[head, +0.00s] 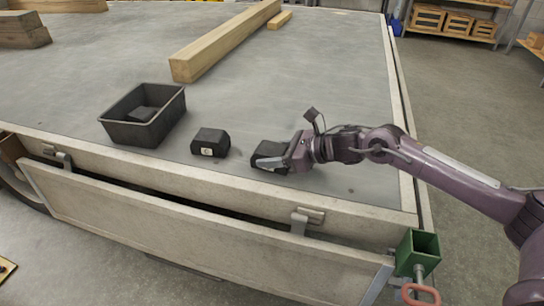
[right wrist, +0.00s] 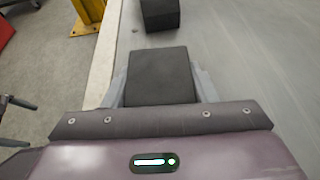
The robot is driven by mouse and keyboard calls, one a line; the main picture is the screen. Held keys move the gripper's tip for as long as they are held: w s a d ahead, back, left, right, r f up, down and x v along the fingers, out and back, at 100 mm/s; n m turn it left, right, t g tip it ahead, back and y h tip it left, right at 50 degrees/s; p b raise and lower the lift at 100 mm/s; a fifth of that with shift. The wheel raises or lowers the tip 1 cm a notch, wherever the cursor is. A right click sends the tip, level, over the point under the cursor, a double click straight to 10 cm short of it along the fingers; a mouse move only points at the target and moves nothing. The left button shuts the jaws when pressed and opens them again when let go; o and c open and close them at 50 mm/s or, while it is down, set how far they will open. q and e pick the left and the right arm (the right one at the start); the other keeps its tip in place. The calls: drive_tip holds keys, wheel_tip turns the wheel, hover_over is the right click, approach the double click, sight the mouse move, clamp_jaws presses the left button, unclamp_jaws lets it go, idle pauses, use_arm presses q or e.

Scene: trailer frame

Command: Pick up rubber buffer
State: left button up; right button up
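One black rubber buffer (head: 270,156) lies on the trailer deck near its front edge, with my right gripper (head: 288,164) at it. In the right wrist view this buffer (right wrist: 159,76) sits between the two grey fingers, one along each side. I cannot tell whether the fingers press on it or stand slightly apart. A second black buffer (head: 210,142) with a pale round mark lies to its left on the deck; it also shows at the top of the right wrist view (right wrist: 160,14). My left gripper is not in view.
A black open bin (head: 164,131) with a dark block (head: 142,113) inside stands left of the buffers. A long timber beam (head: 222,43) lies behind. The deck's raised front rim (head: 240,187) runs close to the buffers. A green post (head: 418,250) stands at the corner.

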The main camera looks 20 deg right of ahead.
drive_tip(key=shift+r, duration=0.1)
drive_tip(key=c, duration=0.5)
